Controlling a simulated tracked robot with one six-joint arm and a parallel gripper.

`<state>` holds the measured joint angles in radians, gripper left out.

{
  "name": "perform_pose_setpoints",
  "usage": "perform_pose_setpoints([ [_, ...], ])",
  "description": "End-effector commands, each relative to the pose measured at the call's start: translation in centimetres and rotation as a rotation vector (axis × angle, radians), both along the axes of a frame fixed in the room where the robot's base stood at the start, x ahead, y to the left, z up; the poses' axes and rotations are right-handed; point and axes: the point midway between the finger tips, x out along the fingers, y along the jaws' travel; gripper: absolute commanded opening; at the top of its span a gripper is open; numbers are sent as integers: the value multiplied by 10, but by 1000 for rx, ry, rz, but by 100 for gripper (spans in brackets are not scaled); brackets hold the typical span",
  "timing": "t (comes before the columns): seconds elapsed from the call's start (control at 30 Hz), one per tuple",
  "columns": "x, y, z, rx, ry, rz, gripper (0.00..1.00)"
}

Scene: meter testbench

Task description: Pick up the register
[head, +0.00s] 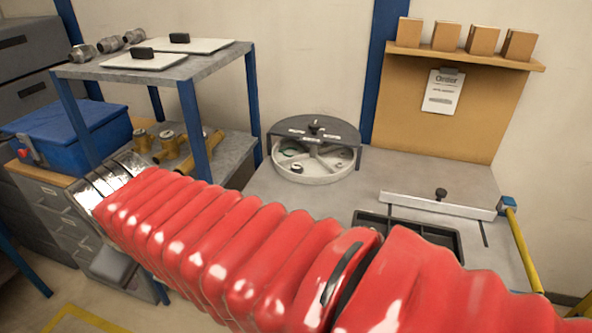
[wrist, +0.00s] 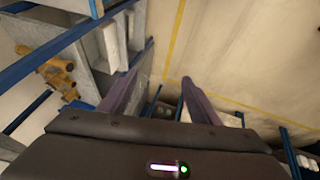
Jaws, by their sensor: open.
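I cannot pick out the register for certain in either view. A round grey tray (head: 313,178) with divided compartments stands on the bench at the wall, under a dark partial cover with a black knob. Small parts lie in its compartments, too small to name. My gripper (wrist: 158,78) shows in the wrist view with its two fingers apart and nothing between them. It points down past a shelf edge toward the floor. In the head view my red-sleeved arm crosses the front and the gripper is out of sight.
A blue-legged rack (head: 190,110) at left bears flat plates with black handles and metal fittings. Brass meter bodies (head: 172,148) sit on its lower shelf, near a blue box (head: 70,130). A black tray (head: 440,236) and a metal bar (head: 440,205) lie at right on the bench.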

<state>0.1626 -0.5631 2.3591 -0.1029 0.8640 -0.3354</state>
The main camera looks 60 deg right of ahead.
Motion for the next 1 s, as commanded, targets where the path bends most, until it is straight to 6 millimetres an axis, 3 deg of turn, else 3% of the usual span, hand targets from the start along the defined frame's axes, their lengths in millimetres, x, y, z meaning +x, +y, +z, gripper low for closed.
perform_pose_setpoints([
  [0.2, 37, -72, 8, -194, 87, 133, 57],
  [0.5, 71, -183, 7, -426, 261, 340, 57],
  [0.77, 80, -285, -5, -571, 443, 531, 57],
  [1.0, 70, -381, -27, -658, 628, 718, 57],
])
